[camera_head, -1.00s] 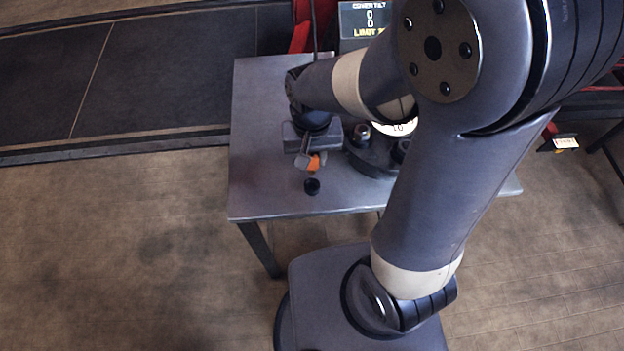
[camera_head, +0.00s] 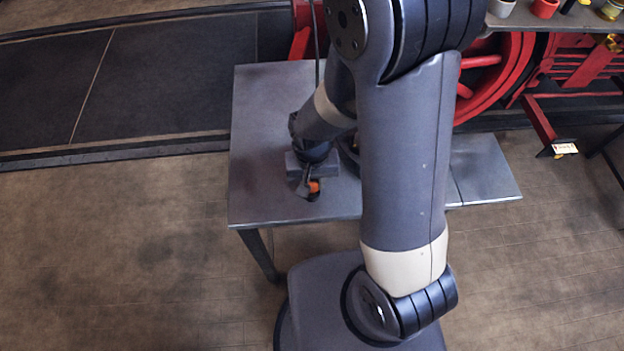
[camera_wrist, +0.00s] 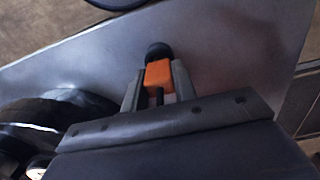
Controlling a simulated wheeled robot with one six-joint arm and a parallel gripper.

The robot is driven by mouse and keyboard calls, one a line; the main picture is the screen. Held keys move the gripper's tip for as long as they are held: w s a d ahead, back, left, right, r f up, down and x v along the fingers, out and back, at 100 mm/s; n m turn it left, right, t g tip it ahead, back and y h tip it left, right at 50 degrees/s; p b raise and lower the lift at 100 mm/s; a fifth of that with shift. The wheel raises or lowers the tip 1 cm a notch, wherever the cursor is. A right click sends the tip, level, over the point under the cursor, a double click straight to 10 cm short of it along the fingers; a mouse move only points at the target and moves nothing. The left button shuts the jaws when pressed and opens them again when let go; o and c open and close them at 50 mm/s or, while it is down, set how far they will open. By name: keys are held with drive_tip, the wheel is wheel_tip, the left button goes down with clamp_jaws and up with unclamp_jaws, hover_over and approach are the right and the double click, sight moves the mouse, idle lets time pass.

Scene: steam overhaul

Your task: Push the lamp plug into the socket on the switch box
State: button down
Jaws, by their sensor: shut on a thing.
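My gripper (camera_head: 309,188) is low over the left part of the grey table, near its front edge. In the wrist view its two grey fingers are shut on an orange block (camera_wrist: 158,75), which I take to be the lamp plug. The orange also shows in the head view (camera_head: 315,186). A small dark round piece (camera_wrist: 159,50) sits just beyond the orange block; I cannot tell whether they touch or are joined. I cannot make out the switch box or its socket for certain, and the plug's front end is hidden.
The grey table (camera_head: 255,130) is bare on its left side. A dark round fixture with shiny parts (camera_wrist: 50,120) stands left in the wrist view; my arm mostly hides it in the head view. Red wheel and machinery (camera_head: 500,75) and a shelf with pots stand behind right.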

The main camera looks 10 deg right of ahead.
sight(312, 181)
drive_tip(key=shift+f, duration=0.15)
drive_tip(key=shift+f+b, duration=0.15)
drive_tip(key=shift+b, duration=0.15)
drive_tip(key=c, duration=1.1)
unclamp_jaws()
drive_tip(key=shift+c, duration=0.2)
wheel_tip(312, 181, up, 11)
drive_tip(key=shift+s, duration=0.1)
drive_tip(key=shift+f, duration=0.1)
wheel_tip(312, 181, down, 11)
drive_tip(key=shift+r, duration=0.2)
idle(0.4)
idle(1.2)
